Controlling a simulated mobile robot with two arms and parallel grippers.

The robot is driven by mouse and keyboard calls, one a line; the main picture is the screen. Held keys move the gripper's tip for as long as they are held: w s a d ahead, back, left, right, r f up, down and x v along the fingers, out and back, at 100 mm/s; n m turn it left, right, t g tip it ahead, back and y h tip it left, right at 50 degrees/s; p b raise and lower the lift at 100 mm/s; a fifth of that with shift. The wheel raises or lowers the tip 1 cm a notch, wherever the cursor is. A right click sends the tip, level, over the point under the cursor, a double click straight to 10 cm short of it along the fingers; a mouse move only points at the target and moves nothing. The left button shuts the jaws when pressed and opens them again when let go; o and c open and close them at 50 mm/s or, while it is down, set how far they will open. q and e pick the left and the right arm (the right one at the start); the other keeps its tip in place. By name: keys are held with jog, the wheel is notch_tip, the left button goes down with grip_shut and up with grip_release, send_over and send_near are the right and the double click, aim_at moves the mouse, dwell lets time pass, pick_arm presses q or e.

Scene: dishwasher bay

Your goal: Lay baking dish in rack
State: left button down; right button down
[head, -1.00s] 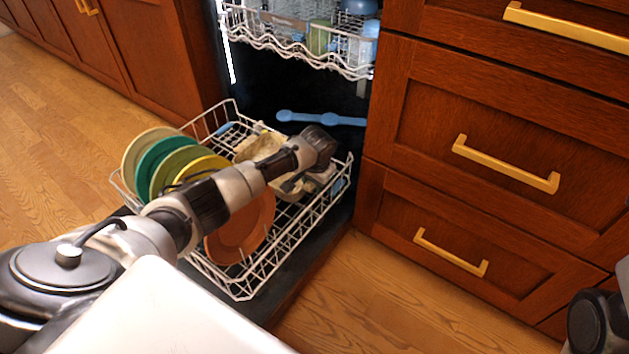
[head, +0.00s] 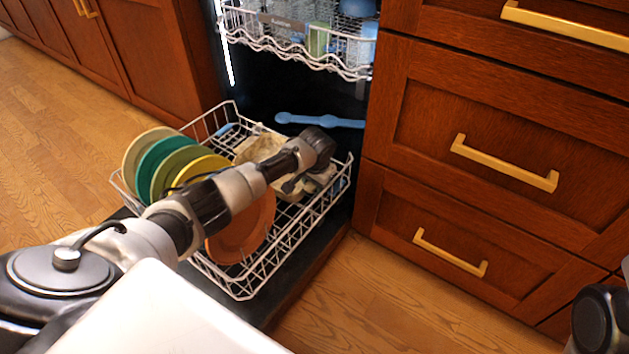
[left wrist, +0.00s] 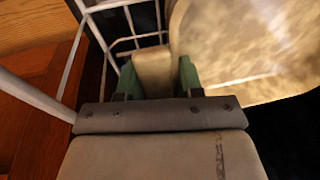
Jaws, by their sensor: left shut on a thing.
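The baking dish (head: 262,147) is cream and mottled. It sits low within the lower dishwasher rack (head: 240,290), behind my left forearm, which hides part of it. In the left wrist view the dish (left wrist: 240,50) fills the upper right. My left gripper (left wrist: 155,78) has green fingertips on either side of the dish's handle and is shut on it. In the head view the left gripper (head: 296,186) is mostly hidden beneath my wrist. White rack wires (left wrist: 110,40) pass just left of the gripper.
Several coloured plates (head: 165,165) stand at the rack's left, with an orange plate (head: 243,232) at its front. The upper rack (head: 290,45) hangs above, and a blue spray arm (head: 320,121) lies behind. Wooden drawers (head: 490,170) stand close on the right.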

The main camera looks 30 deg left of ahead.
pick_arm(q)
jog(key=shift+s+a+f, duration=0.35)
jog(key=shift+f, duration=0.2)
jog(key=shift+s+a+f, duration=0.3)
jog(key=shift+f, duration=0.25)
jog(key=c, duration=1)
grip_release()
jog(key=shift+f, duration=0.3)
jog(key=o, duration=0.3)
jog(key=shift+o, duration=0.3)
jog(key=shift+g, duration=0.3)
jog(key=shift+d, duration=0.3)
